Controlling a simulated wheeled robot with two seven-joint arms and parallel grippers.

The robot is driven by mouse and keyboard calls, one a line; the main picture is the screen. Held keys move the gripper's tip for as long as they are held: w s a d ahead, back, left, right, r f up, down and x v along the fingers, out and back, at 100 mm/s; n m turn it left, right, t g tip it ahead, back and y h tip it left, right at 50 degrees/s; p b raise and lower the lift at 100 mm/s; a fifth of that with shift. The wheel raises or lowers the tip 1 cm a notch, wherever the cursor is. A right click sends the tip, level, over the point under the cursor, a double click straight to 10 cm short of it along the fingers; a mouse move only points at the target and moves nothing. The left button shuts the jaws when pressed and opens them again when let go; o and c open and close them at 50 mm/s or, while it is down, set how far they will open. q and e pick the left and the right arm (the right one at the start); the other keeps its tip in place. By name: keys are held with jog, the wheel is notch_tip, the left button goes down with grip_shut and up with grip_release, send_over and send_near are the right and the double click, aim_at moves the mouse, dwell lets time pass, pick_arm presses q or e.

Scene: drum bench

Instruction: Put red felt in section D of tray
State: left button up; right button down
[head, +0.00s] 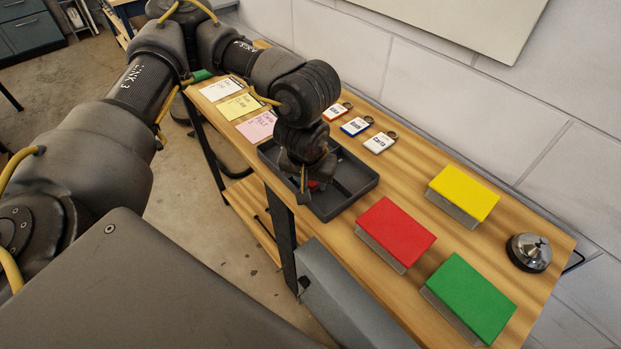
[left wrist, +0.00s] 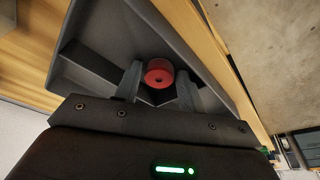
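The dark grey tray (head: 349,206) lies on the wooden bench, divided by low walls; no section letters are legible. My left gripper (head: 309,186) points down over the tray. The red felt (left wrist: 158,74), a small round piece with a dark centre hole, sits between the fingertips of my left gripper (left wrist: 159,82), which look closed against its sides. Only a sliver of red shows by the fingers in the head view. The tray (left wrist: 95,62) lies behind the felt in the left wrist view; whether the felt touches its floor cannot be told. My right gripper is not in view.
White, yellow and pink cards (head: 258,126) lie left of the tray. Several keyring tags (head: 356,126) lie behind it. Red (head: 396,228), yellow (head: 464,192) and green (head: 470,298) blocks and a silver bell (head: 528,252) stand to the right. A wall runs along the back.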

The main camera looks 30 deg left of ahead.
pick_arm(q)
jog(key=shift+r, duration=0.2)
jog(key=b+v, duration=0.1)
jog(key=v, duration=1.1)
jog(key=shift+w, duration=0.1)
jog(key=shift+f, duration=0.1)
